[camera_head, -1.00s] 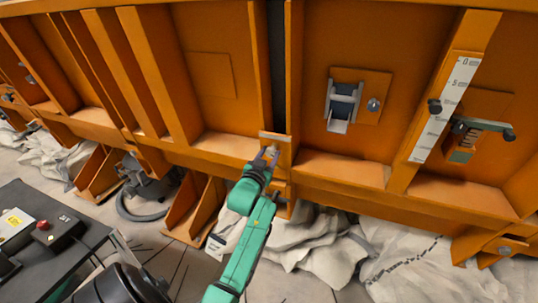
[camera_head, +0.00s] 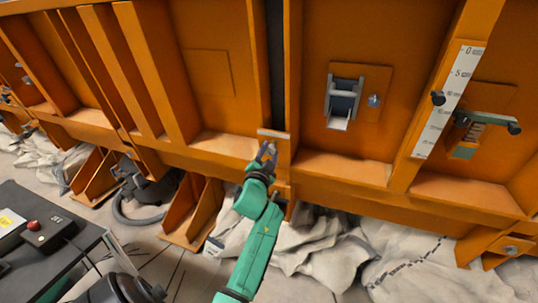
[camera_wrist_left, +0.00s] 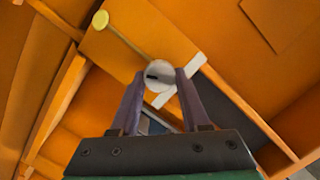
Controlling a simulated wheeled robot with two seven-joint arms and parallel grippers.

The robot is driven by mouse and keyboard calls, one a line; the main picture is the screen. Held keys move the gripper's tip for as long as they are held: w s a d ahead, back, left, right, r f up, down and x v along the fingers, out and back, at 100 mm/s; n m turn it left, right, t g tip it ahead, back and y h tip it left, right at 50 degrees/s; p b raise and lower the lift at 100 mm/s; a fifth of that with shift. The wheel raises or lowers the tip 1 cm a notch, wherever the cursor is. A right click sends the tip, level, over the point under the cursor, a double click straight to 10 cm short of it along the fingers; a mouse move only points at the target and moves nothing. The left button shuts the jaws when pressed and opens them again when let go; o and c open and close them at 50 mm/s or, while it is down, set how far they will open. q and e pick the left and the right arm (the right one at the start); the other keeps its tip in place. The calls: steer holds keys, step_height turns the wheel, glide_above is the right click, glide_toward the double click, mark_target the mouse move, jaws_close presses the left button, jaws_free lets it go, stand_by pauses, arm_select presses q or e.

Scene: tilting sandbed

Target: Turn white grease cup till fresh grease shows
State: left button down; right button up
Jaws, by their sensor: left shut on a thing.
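The white grease cup (camera_wrist_left: 158,73) shows in the left wrist view as a round white face with a dark slot. It sits between the two fingertips of my left gripper (camera_wrist_left: 160,82), which is shut on it. In the head view my left gripper (camera_head: 267,150) reaches up to the lower edge of the orange wall, just below a pale plate (camera_head: 272,133). The cup is too small and covered there to make out. A thin rod with a yellow disc (camera_wrist_left: 100,20) shows beyond the cup. I cannot make out any fresh grease. My right gripper is not in view.
The orange ribbed wall (camera_head: 222,105) fills the back. A dark table (camera_head: 45,250) with a red-button box (camera_head: 45,231) is at lower left. Pale sacks (camera_head: 310,240) lie below.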

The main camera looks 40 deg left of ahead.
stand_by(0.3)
arm_select(q)
steer(key=shift+c, duration=1.9)
jaws_free()
steer(key=r+b+v, duration=0.1)
steer(key=b+v, duration=0.1)
steer(key=v, duration=1.2)
steer(key=shift+s+d+f, duration=0.2)
steer(key=shift+f, duration=0.25)
